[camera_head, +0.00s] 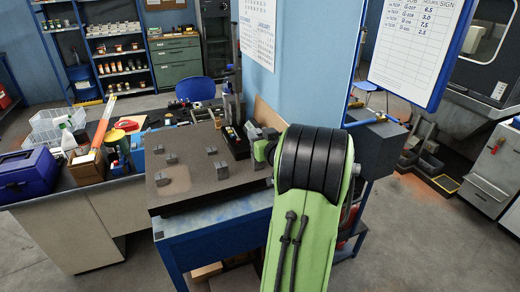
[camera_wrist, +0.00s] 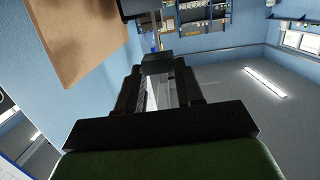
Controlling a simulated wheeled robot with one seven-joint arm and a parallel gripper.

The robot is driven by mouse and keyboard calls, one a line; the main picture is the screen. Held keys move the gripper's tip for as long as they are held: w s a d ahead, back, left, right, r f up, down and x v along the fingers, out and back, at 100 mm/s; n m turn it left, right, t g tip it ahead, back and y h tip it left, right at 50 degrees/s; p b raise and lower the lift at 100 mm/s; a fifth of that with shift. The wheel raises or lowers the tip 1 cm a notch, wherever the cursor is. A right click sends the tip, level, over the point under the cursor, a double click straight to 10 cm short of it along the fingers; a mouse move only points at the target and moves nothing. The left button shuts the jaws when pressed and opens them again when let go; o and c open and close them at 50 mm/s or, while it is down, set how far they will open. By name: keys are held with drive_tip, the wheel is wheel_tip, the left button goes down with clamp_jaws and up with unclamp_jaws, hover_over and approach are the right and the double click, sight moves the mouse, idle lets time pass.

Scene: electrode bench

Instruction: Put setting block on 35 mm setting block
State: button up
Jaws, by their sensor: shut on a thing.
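In the wrist view my gripper (camera_wrist: 158,82) has its two black fingers closed around a small dark block (camera_wrist: 157,63) at the tips. I take it for the setting block; its markings cannot be read. In the head view my green arm hides the fingers and the held block. Several small grey blocks stand apart on the dark surface plate (camera_head: 181,203): one at the front left (camera_head: 163,178), one at the middle right (camera_head: 222,168), and others behind. I cannot tell which is the 35 mm setting block.
The plate lies on a blue stand (camera_head: 205,232). A black tray (camera_head: 237,144) with small coloured parts and a tall stand border its back right. A brown board (camera_wrist: 80,35) leans on the blue wall. A cluttered bench with a blue box (camera_head: 27,176) is at left.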

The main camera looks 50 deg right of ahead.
drive_tip(key=f, duration=0.4)
drive_tip(key=shift+s+d+f+b, duration=0.15)
drive_tip(key=shift+s+b, duration=0.15)
drive_tip(key=shift+w, duration=0.15)
drive_tip(key=shift+f+b, duration=0.15)
drive_tip(key=shift+b, duration=0.15)
drive_tip(key=o, duration=1.1)
